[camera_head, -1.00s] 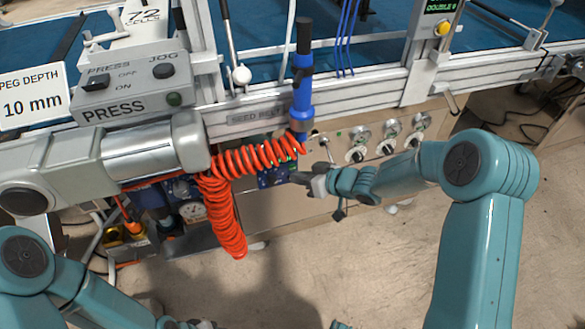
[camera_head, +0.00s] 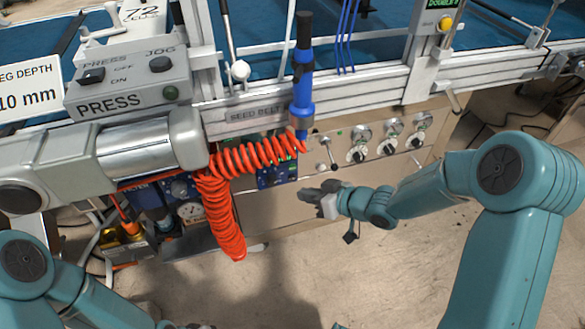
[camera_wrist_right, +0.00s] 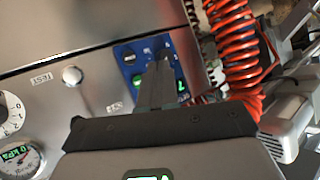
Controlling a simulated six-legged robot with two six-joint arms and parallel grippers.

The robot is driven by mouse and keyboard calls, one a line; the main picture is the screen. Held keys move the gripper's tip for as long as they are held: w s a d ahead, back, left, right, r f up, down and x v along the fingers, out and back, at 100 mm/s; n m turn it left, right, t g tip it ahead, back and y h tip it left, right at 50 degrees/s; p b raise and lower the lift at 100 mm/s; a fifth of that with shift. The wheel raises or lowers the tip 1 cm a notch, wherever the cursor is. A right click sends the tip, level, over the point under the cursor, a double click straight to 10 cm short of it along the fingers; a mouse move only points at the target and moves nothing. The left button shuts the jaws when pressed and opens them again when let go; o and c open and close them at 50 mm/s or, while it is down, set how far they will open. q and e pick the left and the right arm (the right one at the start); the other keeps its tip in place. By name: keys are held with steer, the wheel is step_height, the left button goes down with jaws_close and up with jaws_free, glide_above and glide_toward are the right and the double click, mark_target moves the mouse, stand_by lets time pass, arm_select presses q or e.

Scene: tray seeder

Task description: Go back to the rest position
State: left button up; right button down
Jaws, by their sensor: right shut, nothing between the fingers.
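My right gripper (camera_head: 307,194) is in front of the machine's lower panel, to the right of and a little below the small blue control panel (camera_head: 277,178). Its fingers are together and hold nothing. In the right wrist view the closed fingers (camera_wrist_right: 158,65) overlap the blue panel (camera_wrist_right: 133,55), with some space seeming to lie between; the exact gap cannot be told. A small dark part of my left gripper (camera_head: 192,326) shows at the bottom edge, too cut off to tell its jaws.
A coiled red hose (camera_head: 222,215) hangs left of my right gripper. A blue-handled tool (camera_head: 303,95) stands above it. Several knobs (camera_head: 357,155) line the panel to the right. The press box (camera_head: 130,85) is upper left. The floor (camera_head: 330,270) below is clear.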

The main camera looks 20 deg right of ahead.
stand_by(0.5)
steer(key=s+a+f+m+g+h, duration=0.1)
steer(key=s+a+f+m+g, duration=0.4)
steer(key=s+f, duration=0.55)
steer(key=s+f+m+g+h, duration=0.35)
steer(key=s+f, duration=0.55)
steer(key=s, duration=0.4)
step_height(320, 180, up, 30)
steer(key=n+p, duration=0.1)
steer(key=p, duration=3)
steer(key=shift+s+r, duration=0.25)
steer(key=shift+s, duration=0.15)
steer(key=shift+a+g+y, duration=0.1)
steer(key=shift+g+y, duration=0.15)
